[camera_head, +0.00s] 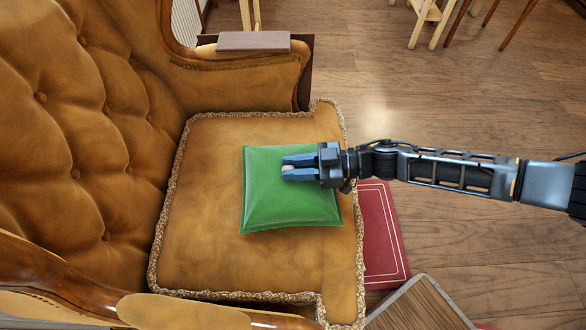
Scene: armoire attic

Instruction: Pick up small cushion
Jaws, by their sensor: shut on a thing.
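The small cushion (272,208) is green and square, with a raised middle. It lies on the seat of a tan tufted armchair (200,215), in the middle of the picture. My gripper (283,168) reaches in from the right and is over the upper right part of the cushion. Its dark fingers are shut on the cushion, and a small pale patch shows between them. The gripped part is mostly hidden by the fingers. I cannot tell whether the cushion is lifted off the seat.
The armchair's tufted back (70,130) is at left, with armrests above and below the seat. A mauve block (253,41) lies on the far armrest. A red book (383,240) and a brown wooden-topped object (420,308) are right of the chair.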

